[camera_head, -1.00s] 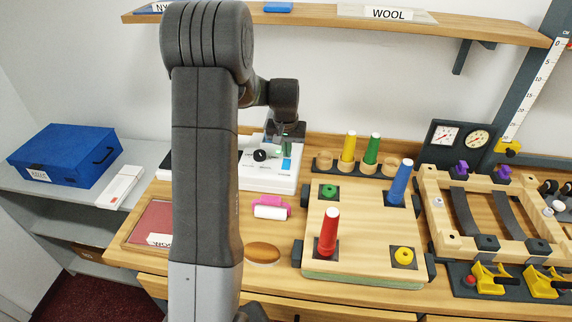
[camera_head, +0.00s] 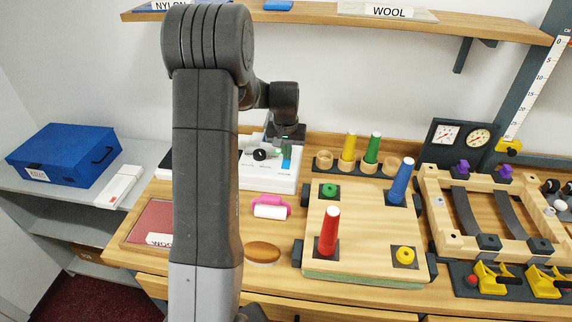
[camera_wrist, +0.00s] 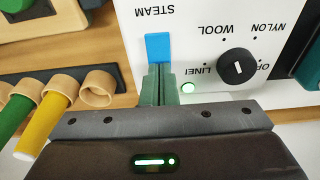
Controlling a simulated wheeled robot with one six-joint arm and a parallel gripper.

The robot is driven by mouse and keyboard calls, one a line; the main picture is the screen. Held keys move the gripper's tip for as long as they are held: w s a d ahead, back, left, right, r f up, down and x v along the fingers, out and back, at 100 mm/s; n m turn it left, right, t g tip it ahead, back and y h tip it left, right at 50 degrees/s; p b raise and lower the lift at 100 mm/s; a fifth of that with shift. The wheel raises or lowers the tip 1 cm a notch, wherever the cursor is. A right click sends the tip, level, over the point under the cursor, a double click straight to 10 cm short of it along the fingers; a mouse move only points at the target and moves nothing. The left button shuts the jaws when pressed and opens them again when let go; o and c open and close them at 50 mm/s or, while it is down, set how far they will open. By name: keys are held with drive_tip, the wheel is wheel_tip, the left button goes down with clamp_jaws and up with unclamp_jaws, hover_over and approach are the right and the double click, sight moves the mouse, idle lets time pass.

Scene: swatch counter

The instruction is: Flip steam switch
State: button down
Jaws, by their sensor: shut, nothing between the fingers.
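The steam switch (camera_wrist: 159,47) is a blue rocker on a white control panel (camera_wrist: 205,15), beside the printed word STEAM in the wrist view. In the head view the blue switch (camera_head: 287,164) shows just below my gripper. My gripper (camera_wrist: 160,70) is shut and empty, its green fingertips right at the switch's near edge; I cannot tell whether they touch it. A black dial (camera_wrist: 237,66) with fabric names around it sits right of the switch.
Wooden rings with yellow (camera_head: 348,147) and green cones stand right of the panel. A wooden board (camera_head: 360,225) with red and blue cones lies in front. A pink roller (camera_head: 270,207) and an oval brush (camera_head: 262,252) lie nearer. A shelf (camera_head: 330,16) runs above.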

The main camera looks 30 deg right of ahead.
drive_tip(key=shift+f, duration=0.35)
drive_tip(key=shift+r, duration=0.1)
drive_tip(key=shift+r+p, duration=2.05)
drive_tip(key=shift+r, duration=1.45)
drive_tip(key=shift+f, duration=0.1)
wheel_tip(320, 180, down, 7)
drive_tip(key=b, duration=0.4)
drive_tip(key=shift+f+b, duration=0.1)
drive_tip(key=shift+b, duration=0.25)
drive_tip(key=shift+r, duration=0.2)
drive_tip(key=shift+r, duration=0.1)
